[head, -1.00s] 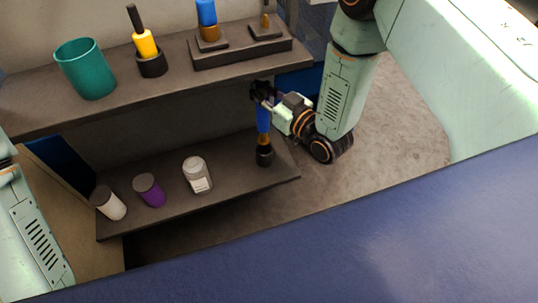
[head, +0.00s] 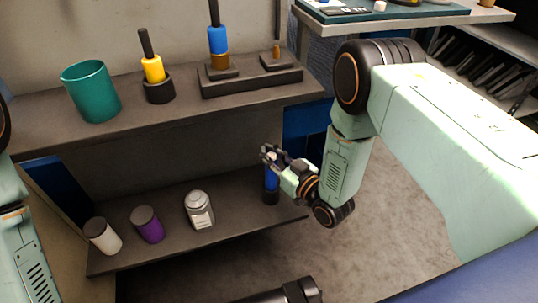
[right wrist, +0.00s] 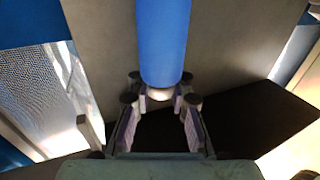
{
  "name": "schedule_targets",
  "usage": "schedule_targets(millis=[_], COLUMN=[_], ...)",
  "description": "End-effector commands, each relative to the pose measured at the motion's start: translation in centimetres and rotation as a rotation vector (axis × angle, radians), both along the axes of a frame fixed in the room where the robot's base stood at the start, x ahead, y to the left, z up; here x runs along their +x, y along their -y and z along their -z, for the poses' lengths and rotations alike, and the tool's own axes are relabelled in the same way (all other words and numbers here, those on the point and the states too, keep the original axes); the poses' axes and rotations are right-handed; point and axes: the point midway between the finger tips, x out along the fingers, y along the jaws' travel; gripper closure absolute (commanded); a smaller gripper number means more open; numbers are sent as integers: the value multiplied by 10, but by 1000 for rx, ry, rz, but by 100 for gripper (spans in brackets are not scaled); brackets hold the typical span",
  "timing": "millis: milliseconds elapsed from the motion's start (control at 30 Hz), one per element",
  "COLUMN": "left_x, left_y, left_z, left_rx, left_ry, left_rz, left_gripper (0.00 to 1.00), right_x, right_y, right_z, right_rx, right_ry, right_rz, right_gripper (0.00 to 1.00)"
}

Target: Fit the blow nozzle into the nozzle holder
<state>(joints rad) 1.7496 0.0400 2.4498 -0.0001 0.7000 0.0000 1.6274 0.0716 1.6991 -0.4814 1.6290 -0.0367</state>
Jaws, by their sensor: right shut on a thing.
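The blow nozzle (head: 271,180), with a blue body, stands about upright at the right end of the lower shelf. My right gripper (head: 268,155) is shut on its upper part. The nozzle holder, a dark round cup (head: 271,197), is around the nozzle's lower end; how deep the nozzle sits cannot be told. In the right wrist view the blue body (right wrist: 163,40) runs down from the top edge to a pale end between my fingertips (right wrist: 160,95). My left gripper is out of view; only parts of my left arm show at the left edge.
A white jar (head: 199,212), a purple jar (head: 147,225) and a white dark-lidded jar (head: 102,237) stand left on the lower shelf (head: 240,228). The upper shelf (head: 40,140) holds a teal cup (head: 91,92), a yellow-handled tool (head: 153,70) and a blue tool (head: 218,40).

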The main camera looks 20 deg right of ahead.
Motion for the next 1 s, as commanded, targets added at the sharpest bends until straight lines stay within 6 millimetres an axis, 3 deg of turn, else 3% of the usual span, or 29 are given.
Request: schedule_targets(millis=[233, 267, 600, 1000], left_x=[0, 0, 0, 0], left_y=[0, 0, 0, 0], left_z=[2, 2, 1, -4], left_rx=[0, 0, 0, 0], left_ry=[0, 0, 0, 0], left_rz=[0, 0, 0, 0], left_gripper=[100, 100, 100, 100], right_x=[0, 0, 0, -3], right_y=[0, 0, 0, 2], right_z=[3, 3, 2, -2], right_rx=[1, 0, 0, 0], right_ry=[2, 0, 0, -2], right_rz=[0, 0, 0, 1], right_gripper=[100, 85, 58, 58])
